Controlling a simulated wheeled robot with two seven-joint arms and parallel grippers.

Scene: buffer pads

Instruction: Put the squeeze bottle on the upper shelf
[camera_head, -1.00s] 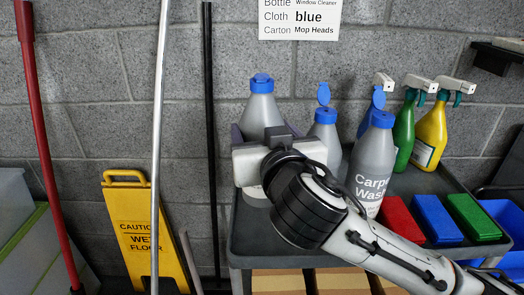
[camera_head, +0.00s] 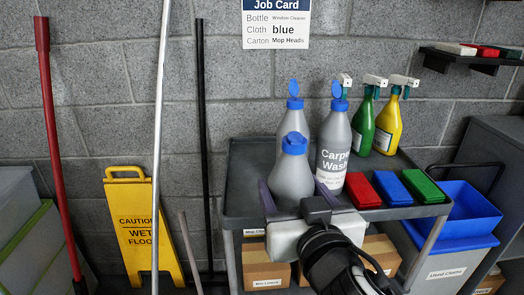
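My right gripper (camera_head: 295,194) comes in from the lower right, its dark fingers on either side of a grey squeeze bottle (camera_head: 292,182) with a blue cap. It looks shut on the bottle, which is upright over the front left of the cart's upper shelf (camera_head: 240,195). I cannot tell whether its base touches the shelf. Behind it stands another grey bottle with a blue cap (camera_head: 291,118). A grey Carpet Wash bottle (camera_head: 332,135) stands to its right. My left gripper is not in view.
Green (camera_head: 361,128) and yellow (camera_head: 388,125) spray bottles stand at the back. Red (camera_head: 361,188), blue (camera_head: 391,186) and green (camera_head: 421,184) blocks lie on the right. Cartons (camera_head: 262,268) sit below. A yellow wet-floor sign (camera_head: 143,235) is left. The shelf's left rear is clear.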

